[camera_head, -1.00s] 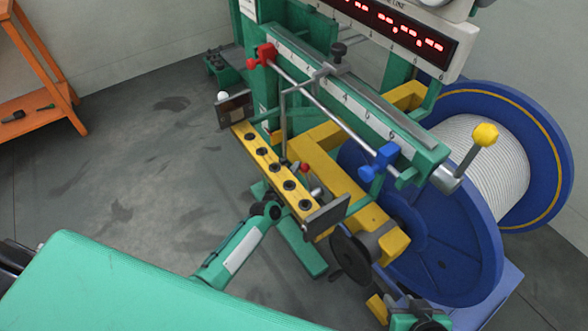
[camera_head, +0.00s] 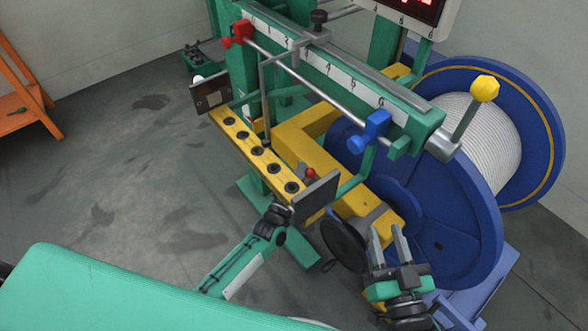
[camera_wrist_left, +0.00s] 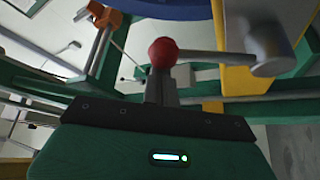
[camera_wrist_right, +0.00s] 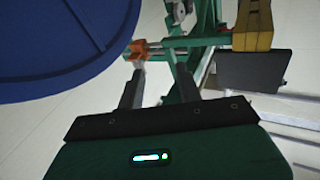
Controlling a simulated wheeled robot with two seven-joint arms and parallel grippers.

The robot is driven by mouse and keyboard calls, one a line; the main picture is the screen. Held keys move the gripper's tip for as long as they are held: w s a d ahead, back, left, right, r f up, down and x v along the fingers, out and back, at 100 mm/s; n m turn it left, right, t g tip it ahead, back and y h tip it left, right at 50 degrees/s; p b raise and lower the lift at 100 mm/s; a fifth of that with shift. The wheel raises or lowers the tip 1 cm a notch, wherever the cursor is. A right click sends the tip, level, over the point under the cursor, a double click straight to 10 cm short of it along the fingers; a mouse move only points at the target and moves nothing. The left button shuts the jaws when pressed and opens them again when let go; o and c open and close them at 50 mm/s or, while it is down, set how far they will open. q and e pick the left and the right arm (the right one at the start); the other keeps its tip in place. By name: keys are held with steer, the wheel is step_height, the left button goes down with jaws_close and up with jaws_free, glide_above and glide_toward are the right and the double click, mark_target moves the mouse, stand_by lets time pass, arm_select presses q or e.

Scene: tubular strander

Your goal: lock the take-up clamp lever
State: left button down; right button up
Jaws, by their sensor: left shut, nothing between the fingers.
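A lever with a yellow knob (camera_head: 484,87) stands tilted on the silver end of the green beam, beside the reel. A small red ball knob (camera_head: 310,173) shows above the dark plate at the yellow rail's near end. I cannot tell which is the clamp lever. My left gripper (camera_head: 282,212) is beside that plate, its tips hidden in the head view. In the left wrist view its fingers (camera_wrist_left: 161,88) are shut and empty, with the red ball (camera_wrist_left: 163,53) just beyond their tips. My right gripper (camera_head: 388,238) is open and empty, in front of the blue reel.
The blue reel (camera_head: 440,230) of white cable fills the right side. A black handwheel (camera_head: 343,240) sits between the grippers. A red clamp (camera_head: 238,33) and a blue clamp (camera_head: 371,131) are on the silver rod.

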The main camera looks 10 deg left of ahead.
arm_select(q)
steer(key=shift+s+d+f+m+h+b, duration=0.15)
steer(key=shift+s+d+m+h+b, duration=0.15)
steer(key=shift+m, duration=0.3)
steer(key=shift+s+d+f+m+h+b, duration=0.15)
steer(key=shift+s+d+m+h+b, duration=0.1)
steer(key=shift+d+m+h, duration=0.25)
arm_select(e)
step_height(320, 180, up, 6)
steer(key=d+t, duration=0.1)
steer(key=t, duration=0.2)
steer(key=shift+w+d+t, duration=0.4)
arm_select(q)
steer(key=shift+a, duration=0.15)
